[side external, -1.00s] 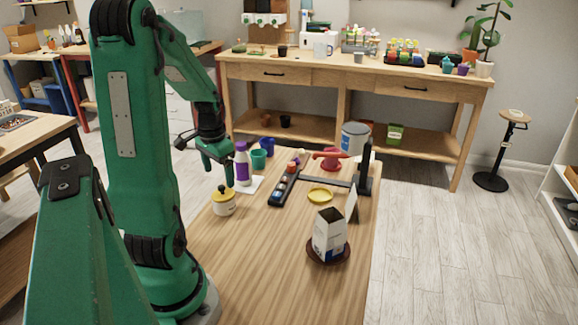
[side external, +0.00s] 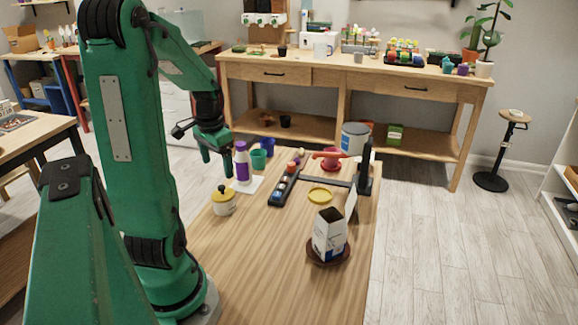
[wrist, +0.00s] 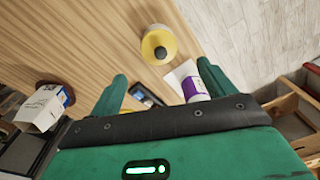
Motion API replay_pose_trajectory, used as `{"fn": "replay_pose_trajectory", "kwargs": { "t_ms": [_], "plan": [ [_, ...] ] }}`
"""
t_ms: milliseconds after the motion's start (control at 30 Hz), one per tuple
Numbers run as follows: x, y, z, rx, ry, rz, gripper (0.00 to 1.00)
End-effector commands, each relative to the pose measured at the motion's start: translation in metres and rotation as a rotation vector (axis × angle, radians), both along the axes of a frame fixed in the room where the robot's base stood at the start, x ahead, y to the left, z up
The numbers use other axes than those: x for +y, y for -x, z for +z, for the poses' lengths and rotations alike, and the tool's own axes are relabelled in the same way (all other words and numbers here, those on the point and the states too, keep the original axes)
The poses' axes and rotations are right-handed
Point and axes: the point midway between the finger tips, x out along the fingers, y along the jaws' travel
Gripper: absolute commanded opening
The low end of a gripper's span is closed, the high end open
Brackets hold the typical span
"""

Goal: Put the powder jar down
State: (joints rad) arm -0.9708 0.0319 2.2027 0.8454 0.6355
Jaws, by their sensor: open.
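The powder jar (side external: 223,204), cream with a yellow lid and a dark knob, stands upright on the wooden table, near its left edge. In the wrist view its lid (wrist: 157,45) shows from above, out beyond my fingertips. My gripper (side external: 216,163) is open and empty, in the air above and behind the jar in the side view. The wrist view shows its two green fingers (wrist: 163,84) spread wide with nothing between them and touching nothing.
A white bottle with a purple label (side external: 242,166) stands on a white sheet (side external: 256,184) close to my gripper. The near table is clear.

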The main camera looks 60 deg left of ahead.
Motion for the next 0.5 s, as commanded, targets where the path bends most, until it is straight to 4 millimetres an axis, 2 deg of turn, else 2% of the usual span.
{"fn": "replay_pose_trajectory", "kwargs": {
  "t_ms": [167, 267, 500],
  "plan": [
    [-0.014, -0.011, 0.009, -0.015, -0.017, -0.021, 0.82],
    [-0.03, -0.023, 0.019, -0.035, -0.036, -0.044, 0.82],
    [-0.093, -0.051, 0.051, -0.116, -0.085, -0.119, 0.82]
  ]
}}
